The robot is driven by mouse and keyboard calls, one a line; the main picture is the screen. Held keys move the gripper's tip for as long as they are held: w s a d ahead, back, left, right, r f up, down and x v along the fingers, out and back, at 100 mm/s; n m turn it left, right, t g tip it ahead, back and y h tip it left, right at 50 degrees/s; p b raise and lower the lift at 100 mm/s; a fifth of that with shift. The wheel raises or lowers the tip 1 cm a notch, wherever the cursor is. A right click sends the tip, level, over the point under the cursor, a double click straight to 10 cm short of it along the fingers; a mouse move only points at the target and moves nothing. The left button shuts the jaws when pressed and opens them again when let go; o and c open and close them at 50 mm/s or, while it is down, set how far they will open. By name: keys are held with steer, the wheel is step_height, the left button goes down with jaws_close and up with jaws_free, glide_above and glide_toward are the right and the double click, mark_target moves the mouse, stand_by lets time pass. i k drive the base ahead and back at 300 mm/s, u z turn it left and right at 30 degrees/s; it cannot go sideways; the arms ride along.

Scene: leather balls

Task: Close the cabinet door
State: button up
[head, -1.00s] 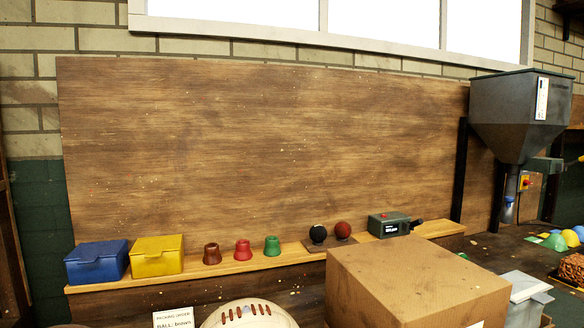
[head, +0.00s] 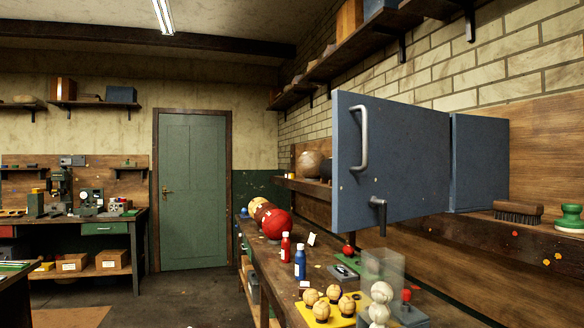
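A blue-grey cabinet door (head: 405,165) stands open at the right of the head view, jutting out from the brick wall over the workbench. It has a pale vertical bar handle (head: 363,138) near its left edge and a dark L-shaped fitting (head: 379,212) at its lower edge. A second blue-grey panel (head: 480,163), which looks like part of the cabinet, adjoins its right edge. The door hides most of what lies behind it. My gripper is not in view.
Below the door, the workbench (head: 272,262) carries a red bottle (head: 286,248), a blue bottle (head: 300,263), a clear box and several small balls. A large red ball (head: 276,224) sits farther back. Open floor (head: 190,295) lies left of the bench, before a closed green room door (head: 193,190).

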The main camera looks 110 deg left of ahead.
mark_target(398, 153)
steer(key=u, duration=2.75)
steer(key=k, duration=0.45)
steer(key=z, duration=0.6)
steer(key=i, duration=0.6)
steer(key=u, duration=0.9)
